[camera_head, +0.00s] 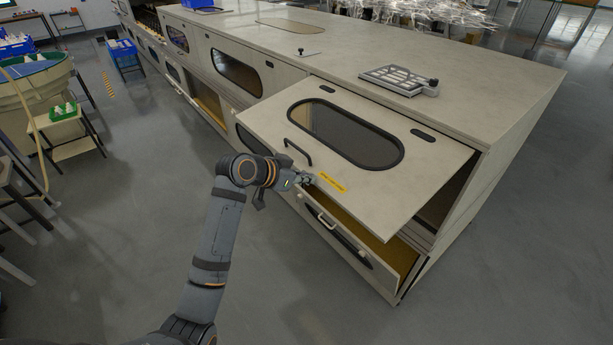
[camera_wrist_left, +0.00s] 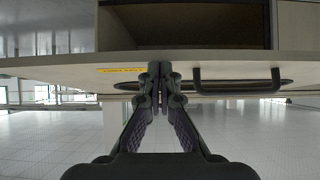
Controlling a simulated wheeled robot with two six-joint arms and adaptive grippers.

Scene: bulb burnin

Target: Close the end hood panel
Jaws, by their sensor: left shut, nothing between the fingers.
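The end hood panel (camera_head: 270,123) is a pale beige flap with a dark oval window, a black handle and a yellow label. It stands tilted open, hinged at the cabinet's top edge, with a dark gap showing at its right side. In the left wrist view the panel (camera_wrist_left: 60,66) crosses the picture, with its handle (camera_wrist_left: 237,84) right of my fingers. My left gripper (camera_head: 308,181) is shut and empty at the panel's lower edge, beside the yellow label (camera_head: 332,183). The wrist view shows its fingertips (camera_wrist_left: 160,72) close together at the panel; contact is unclear. My right gripper is not in view.
A lower panel (camera_head: 362,255) with a handle also leans open beneath the hood panel. A metal grid plate (camera_head: 400,80) lies on the long cabinet's top (camera_head: 470,75). A small table with a green bin (camera_head: 63,111) stands at left. The grey floor around the arm is clear.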

